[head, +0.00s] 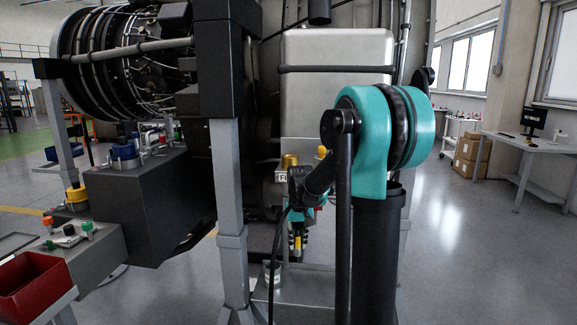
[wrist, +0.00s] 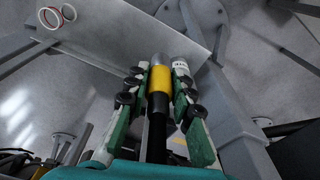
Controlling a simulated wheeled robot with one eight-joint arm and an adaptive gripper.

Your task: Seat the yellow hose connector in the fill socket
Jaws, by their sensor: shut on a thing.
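The yellow hose connector (wrist: 159,80) is between the green fingers of my gripper (wrist: 162,74), which is shut on it. Its silver tip points away from the wrist camera, and a black hose runs back from it. In the head view my gripper (head: 298,228) hangs low in front of the engine bay, with the yellow connector (head: 298,241) showing small at its end. A brass-yellow fitting (head: 290,160) sits above it, beside a white label partly hidden by my arm. I cannot tell whether this fitting is the fill socket. The connector is apart from it.
A grey post (head: 229,200) stands close left of my gripper. A grey platform (head: 300,285) lies below. A large silver tank (head: 335,50) is behind my arm. A red bin (head: 32,285) stands at the left. The floor at right is open.

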